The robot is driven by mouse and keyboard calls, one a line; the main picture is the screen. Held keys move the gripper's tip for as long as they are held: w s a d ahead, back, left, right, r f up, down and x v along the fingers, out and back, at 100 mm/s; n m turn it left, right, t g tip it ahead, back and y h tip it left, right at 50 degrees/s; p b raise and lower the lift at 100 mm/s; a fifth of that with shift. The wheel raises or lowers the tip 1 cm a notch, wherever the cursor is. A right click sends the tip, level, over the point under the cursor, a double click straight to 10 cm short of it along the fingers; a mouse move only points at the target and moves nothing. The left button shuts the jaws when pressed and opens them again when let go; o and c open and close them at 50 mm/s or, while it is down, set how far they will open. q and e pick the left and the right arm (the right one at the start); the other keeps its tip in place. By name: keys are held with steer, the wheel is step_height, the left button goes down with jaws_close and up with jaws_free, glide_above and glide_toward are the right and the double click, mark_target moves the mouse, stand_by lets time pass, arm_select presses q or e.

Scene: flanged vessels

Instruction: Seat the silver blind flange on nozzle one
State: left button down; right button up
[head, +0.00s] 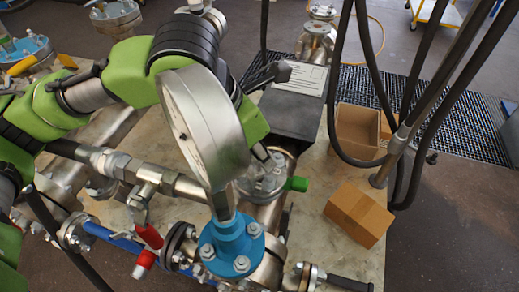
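My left arm comes in from the left and bends down behind a large round gauge. The gauge hides most of my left gripper (262,154); only a small dark part shows at the gauge's right edge, so I cannot tell whether it is open or shut. Just below that part is a silver round flanged piece (262,184) with bolts on the piping. I cannot tell whether this is the blind flange or a nozzle, or whether the gripper touches it. No nozzle number is readable. My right gripper is not in view.
The gauge (205,125) stands on a blue bolted flange (231,250) in front. Valves with red handles (148,236) are at lower left. A dark box (287,112), an open carton (357,128) and a closed carton (360,213) are on the right. Black hoses (375,60) hang there.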

arm_select(q)
steer(key=shift+d+f+p, duration=0.1)
steer(key=shift+p, duration=0.2)
stand_by(0.6)
steer(key=c, duration=1.8)
jaws_free()
steer(key=shift+o, duration=0.2)
steer(key=o, duration=0.5)
steer(key=shift+s+f, duration=0.1)
steer(key=shift+f, duration=0.05)
